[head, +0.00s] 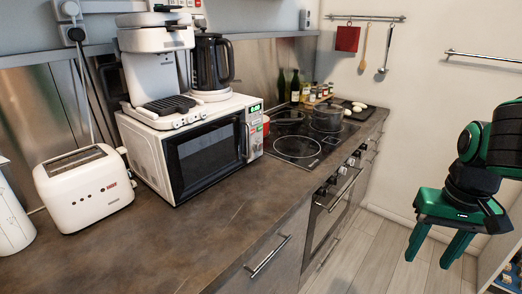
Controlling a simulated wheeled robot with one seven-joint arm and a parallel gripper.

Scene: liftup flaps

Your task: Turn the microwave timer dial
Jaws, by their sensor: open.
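The white microwave (195,147) stands on the brown countertop with its dark door facing forward and shut. Its narrow control panel (255,133) is at the right of the door handle, with a small green display at the top. The timer dial is too small to make out clearly on that panel. My gripper (436,250) is green and black, at the right of the view, pointing down over the floor. Its two fingers are apart with nothing between them. It is well to the right of the microwave and touches nothing.
A white coffee maker (158,65) and a black kettle (212,62) stand on top of the microwave. A white toaster (84,187) is at its left. A cooktop (297,147) with pans is beyond it. The countertop before the microwave is clear; drawer and oven handles stick out below.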

